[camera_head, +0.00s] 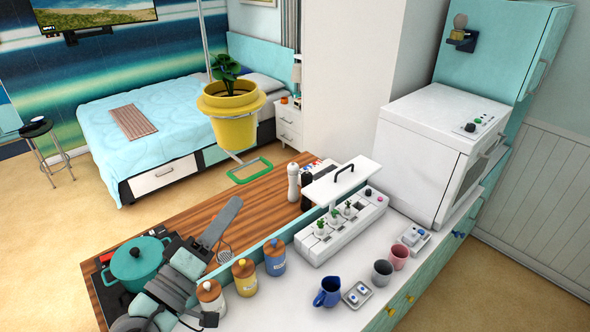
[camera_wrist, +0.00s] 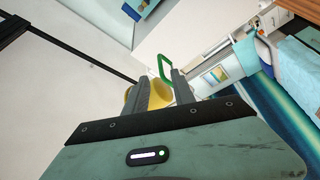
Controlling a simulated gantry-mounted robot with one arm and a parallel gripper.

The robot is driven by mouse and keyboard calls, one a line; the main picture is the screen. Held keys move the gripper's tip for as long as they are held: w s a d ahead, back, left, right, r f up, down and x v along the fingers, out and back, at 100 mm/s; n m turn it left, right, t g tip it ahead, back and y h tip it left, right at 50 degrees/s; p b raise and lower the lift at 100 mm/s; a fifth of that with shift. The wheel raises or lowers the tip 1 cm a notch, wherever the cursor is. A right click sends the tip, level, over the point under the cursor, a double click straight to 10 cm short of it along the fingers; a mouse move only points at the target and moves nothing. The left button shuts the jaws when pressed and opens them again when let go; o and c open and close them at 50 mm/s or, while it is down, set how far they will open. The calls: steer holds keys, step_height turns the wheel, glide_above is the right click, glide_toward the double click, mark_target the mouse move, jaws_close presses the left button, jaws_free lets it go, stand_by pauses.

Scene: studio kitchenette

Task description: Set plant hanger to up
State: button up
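The plant hanger holds a yellow pot (camera_head: 232,118) with a leafy plant (camera_head: 226,72), hanging from a thin rod in the head view. A green loop handle (camera_head: 250,170) sticks out below the pot. My gripper (camera_wrist: 161,76) is open, with its two grey fingers apart and nothing held between them. In the wrist view the yellow pot (camera_wrist: 158,95) shows behind and between the fingers, and the green handle (camera_wrist: 165,66) shows near the fingertips. In the head view my arm is at the lower left, below the handle; I cannot tell the exact gap to the handle.
A wooden counter (camera_head: 262,208) lies below the hanger. A teal cooking pot (camera_head: 140,262) stands beside my arm. Lidded jars (camera_head: 245,276), a white pepper mill (camera_head: 293,182) and a white planter box (camera_head: 342,228) stand nearby. The floor beyond the counter is clear toward the bed (camera_head: 160,125).

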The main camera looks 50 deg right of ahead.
mark_target(258, 174)
steer(key=p+x, duration=0.3)
steer(key=x, duration=0.6)
steer(key=shift+w+d+r, duration=0.15)
steer(key=shift+d+r, duration=0.05)
steer(key=shift+d, duration=0.15)
steer(key=shift+w+d, duration=0.1)
steer(key=shift+d, duration=0.3)
jaws_close()
steer(key=shift+r, duration=0.1)
stand_by(0.6)
